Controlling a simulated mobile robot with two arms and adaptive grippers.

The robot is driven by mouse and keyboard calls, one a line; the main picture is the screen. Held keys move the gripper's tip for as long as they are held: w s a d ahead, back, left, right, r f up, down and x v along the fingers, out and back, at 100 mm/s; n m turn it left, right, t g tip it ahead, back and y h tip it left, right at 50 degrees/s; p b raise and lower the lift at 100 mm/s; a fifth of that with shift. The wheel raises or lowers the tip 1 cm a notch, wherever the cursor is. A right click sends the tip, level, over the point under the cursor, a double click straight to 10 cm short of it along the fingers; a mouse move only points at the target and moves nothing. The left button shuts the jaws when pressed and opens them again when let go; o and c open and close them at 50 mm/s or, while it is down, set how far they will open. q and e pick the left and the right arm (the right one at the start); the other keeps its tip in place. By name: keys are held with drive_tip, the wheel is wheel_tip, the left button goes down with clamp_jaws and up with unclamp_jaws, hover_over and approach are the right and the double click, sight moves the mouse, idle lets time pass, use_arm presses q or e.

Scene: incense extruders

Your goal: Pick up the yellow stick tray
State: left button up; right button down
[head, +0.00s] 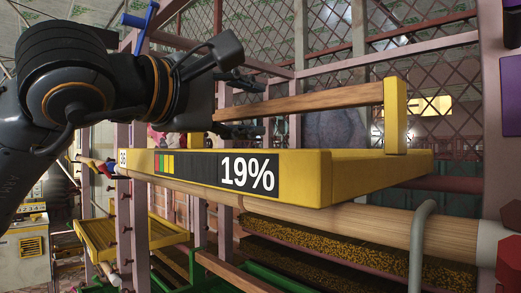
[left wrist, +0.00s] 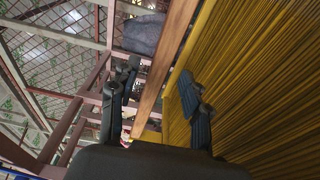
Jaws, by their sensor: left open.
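The yellow stick tray (head: 375,165) has a dark display reading 19% on its side and a wooden handle bar (head: 330,98) above it, held by a yellow post. My left gripper (head: 255,107) comes in from the left at the bar's left part. It is open, with one finger above the bar and one below. In the left wrist view the bar (left wrist: 165,75) runs between the spread fingers of the left gripper (left wrist: 159,69). A ribbed yellow surface, seemingly packed sticks (left wrist: 255,80), fills the right side. Contact with the bar cannot be told. My right gripper is not in view.
A light wooden beam (head: 370,222) runs just under the tray, with a grey curved rod (head: 419,245) in front at right. Another yellow tray (head: 130,240) is at lower left. Pink frame posts (head: 139,190) and mesh stand behind. Dark speckled beds (head: 320,245) lie below.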

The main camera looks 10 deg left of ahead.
sight(257, 109)
use_arm(q)
drive_tip(key=p+x, duration=0.1)
drive_tip(key=x, duration=0.2)
drive_tip(key=shift+w, duration=0.4)
drive_tip(key=shift+s, duration=0.15)
clamp_jaws()
drive_tip(key=shift+r, duration=0.1)
